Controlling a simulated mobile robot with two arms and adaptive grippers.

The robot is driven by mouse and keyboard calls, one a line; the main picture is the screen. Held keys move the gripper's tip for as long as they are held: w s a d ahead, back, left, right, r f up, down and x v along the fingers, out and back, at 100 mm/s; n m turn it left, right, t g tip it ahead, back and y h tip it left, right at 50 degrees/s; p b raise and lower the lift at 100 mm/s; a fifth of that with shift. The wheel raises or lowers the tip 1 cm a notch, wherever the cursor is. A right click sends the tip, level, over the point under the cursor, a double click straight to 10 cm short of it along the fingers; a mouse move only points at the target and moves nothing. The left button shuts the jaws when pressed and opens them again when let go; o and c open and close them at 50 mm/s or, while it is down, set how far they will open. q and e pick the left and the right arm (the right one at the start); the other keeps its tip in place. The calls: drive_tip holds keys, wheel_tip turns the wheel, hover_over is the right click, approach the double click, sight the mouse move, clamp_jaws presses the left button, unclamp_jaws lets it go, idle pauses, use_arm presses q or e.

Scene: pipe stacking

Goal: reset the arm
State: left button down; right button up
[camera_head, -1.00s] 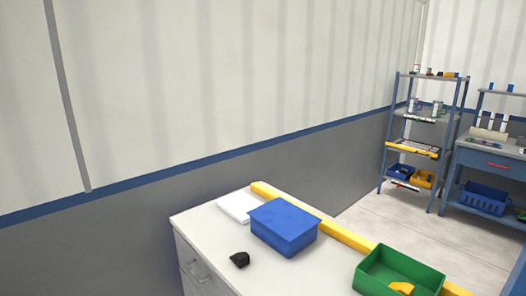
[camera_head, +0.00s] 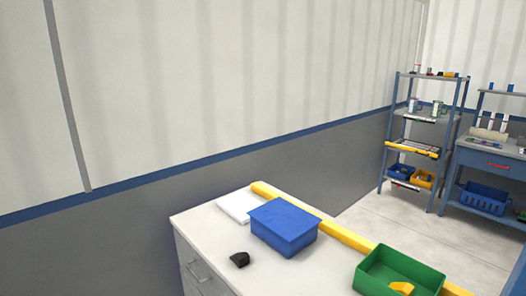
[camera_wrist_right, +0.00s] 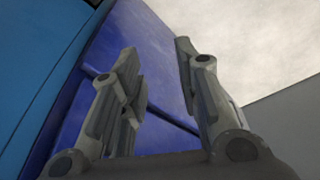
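My right gripper (camera_wrist_right: 160,75) shows in the right wrist view with its two grey fingers spread apart. Nothing is between the fingertips. Blue surfaces lie behind the fingers in that view; I cannot tell what they belong to. Neither of my arms shows in the head view, and my left gripper is not in view.
A white cabinet (camera_head: 205,240) carries a closed blue box (camera_head: 283,228), white sheets (camera_head: 238,207), a small black object (camera_head: 239,260) and a green bin (camera_head: 400,274) with a yellow piece (camera_head: 401,287). A blue-framed shelf (camera_head: 436,155) and workbench (camera_head: 490,160) stand back right.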

drive_tip(key=s+d+f+g, duration=0.1)
drive_tip(key=s+d+f, duration=0.2)
drive_tip(key=s+f, duration=1.4)
drive_tip(key=shift+s+f, duration=0.35)
drive_tip(key=shift+f, duration=0.2)
